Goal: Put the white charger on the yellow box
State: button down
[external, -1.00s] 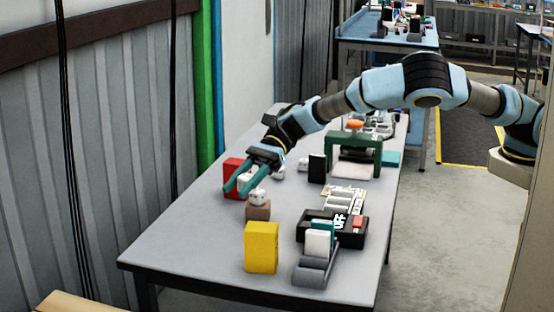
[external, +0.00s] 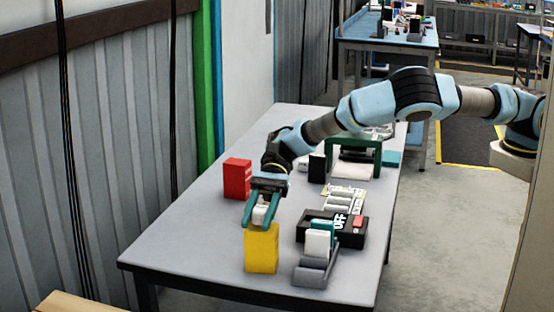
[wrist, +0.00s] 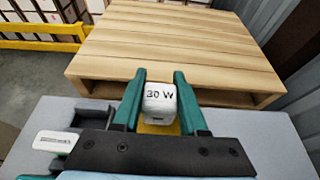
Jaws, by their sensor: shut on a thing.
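The white charger (wrist: 159,98), a small rounded block marked "30 W", sits between the two teal fingers of my gripper (wrist: 159,92) in the wrist view. My gripper (external: 259,215) is shut on it and points down toward the viewer in the external view, where the charger (external: 260,214) shows just at the top edge of the yellow box (external: 262,252). The yellow box stands upright near the table's front. A strip of it (wrist: 160,129) shows below the charger in the wrist view. I cannot tell whether charger and box touch.
A red box (external: 237,179) stands behind to the left. A black tray (external: 352,240) and a grey holder with a white block (external: 317,243) stand right of the yellow box. The table (external: 190,250) is clear at left. A wooden pallet (wrist: 175,45) lies beyond the table edge.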

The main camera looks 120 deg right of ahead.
jog(key=shift+f, duration=0.4)
jog(key=shift+f, duration=0.2)
jog(key=shift+c, duration=2.2)
grip_release()
jog(key=shift+r, duration=0.1)
